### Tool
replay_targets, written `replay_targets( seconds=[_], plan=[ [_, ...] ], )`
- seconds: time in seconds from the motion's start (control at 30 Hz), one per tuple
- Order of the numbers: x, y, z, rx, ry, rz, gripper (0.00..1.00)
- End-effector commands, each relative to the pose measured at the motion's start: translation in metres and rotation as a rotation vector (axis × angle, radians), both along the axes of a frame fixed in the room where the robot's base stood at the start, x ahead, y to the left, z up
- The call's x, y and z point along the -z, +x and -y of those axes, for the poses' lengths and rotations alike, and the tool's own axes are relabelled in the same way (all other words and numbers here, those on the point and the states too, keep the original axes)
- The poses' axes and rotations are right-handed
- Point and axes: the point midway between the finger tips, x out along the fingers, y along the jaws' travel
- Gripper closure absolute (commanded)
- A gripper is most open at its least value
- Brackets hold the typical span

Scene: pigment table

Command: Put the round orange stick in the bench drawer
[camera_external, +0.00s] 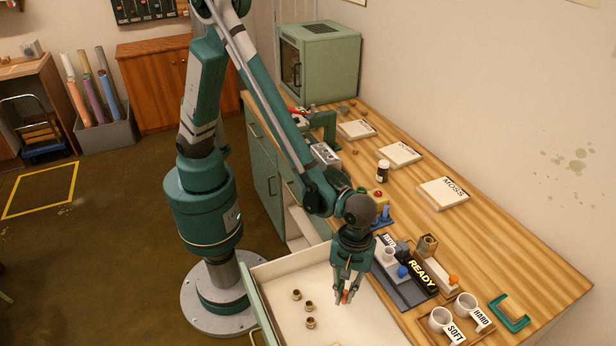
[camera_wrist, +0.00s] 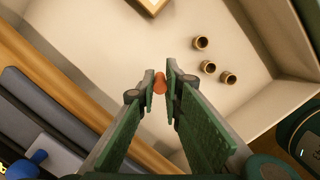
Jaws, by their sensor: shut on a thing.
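My gripper (camera_external: 346,294) points down over the open bench drawer (camera_external: 340,325). In the wrist view my gripper (camera_wrist: 166,80) is shut on the round orange stick (camera_wrist: 160,86), whose rounded end shows between the fingertips. In the external view only a small part of the orange stick (camera_external: 345,297) shows at the fingertips. The white drawer floor also shows below in the wrist view (camera_wrist: 130,45). I cannot tell how high the stick is above the floor.
Three small brown rings (camera_external: 309,306) lie in the drawer, left of my gripper. The READY tray (camera_external: 405,290) and cups marked SOFT (camera_external: 440,318) and HARD (camera_external: 467,305) stand on the bench by the drawer. A green bracket (camera_external: 510,312) lies at the right.

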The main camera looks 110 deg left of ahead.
Motion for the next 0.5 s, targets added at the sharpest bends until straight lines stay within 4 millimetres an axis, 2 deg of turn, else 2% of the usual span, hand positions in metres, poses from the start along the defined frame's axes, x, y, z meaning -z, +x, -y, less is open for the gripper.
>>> replay_targets(
  seconds=[0.3, 0.5],
  plan=[
    [0.043, 0.0, 0.0, 0.0, 0.0, 0.0, 0.98],
    [0.056, 0.0, 0.0, 0.0, 0.0, 0.0, 0.98]
  ],
)
